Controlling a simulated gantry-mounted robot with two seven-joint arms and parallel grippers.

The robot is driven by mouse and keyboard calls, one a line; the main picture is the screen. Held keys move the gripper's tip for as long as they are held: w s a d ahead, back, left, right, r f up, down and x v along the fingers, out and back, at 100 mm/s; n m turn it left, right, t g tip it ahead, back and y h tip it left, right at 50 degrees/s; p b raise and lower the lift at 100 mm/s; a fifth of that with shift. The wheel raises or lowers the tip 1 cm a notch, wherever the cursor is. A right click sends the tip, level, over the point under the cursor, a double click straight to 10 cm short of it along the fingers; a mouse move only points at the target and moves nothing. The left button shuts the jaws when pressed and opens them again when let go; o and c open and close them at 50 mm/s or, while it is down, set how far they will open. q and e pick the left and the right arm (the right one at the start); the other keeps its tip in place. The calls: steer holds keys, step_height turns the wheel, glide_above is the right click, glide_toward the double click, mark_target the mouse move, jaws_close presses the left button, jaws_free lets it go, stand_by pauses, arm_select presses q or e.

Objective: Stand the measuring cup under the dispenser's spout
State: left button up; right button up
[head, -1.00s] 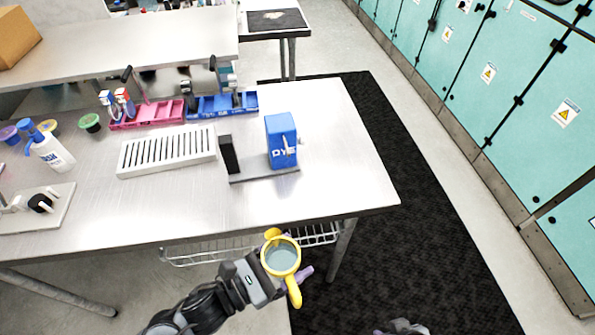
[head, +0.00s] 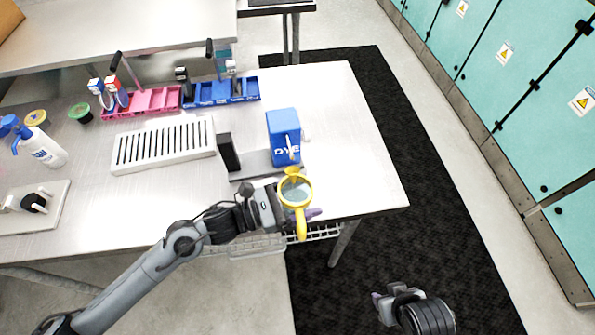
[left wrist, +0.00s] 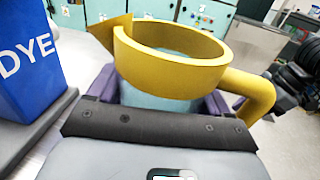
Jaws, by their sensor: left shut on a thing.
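The yellow-rimmed measuring cup (head: 295,190) is held in my left gripper (head: 290,205), over the table's front edge, just in front of the dispenser. In the left wrist view the cup (left wrist: 170,58) stands upright between the purple fingers, its spout to the left and its handle to the right. The blue dispenser marked DYE (head: 283,130) stands on a grey base with a black upright at its left; it also shows in the left wrist view (left wrist: 28,60). A pale lever or spout is on its front. My right gripper (head: 390,298) is low over the dark mat, its fingers unclear.
A white slotted rack (head: 163,148) lies left of the dispenser. Pink (head: 150,101) and blue (head: 222,92) trays stand behind. A spray bottle (head: 38,145) is at the left. The metal table (head: 355,150) is clear right of the dispenser.

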arm_select(q)
steer(key=w, duration=0.4)
steer(key=w+a, duration=0.1)
steer(key=w, duration=0.2)
steer(key=shift+f, duration=0.2)
steer(key=shift+s+f, duration=0.1)
steer(key=shift+s, duration=0.05)
steer(key=shift+f, duration=0.15)
steer(key=o, duration=0.9)
steer(key=shift+o, duration=0.6)
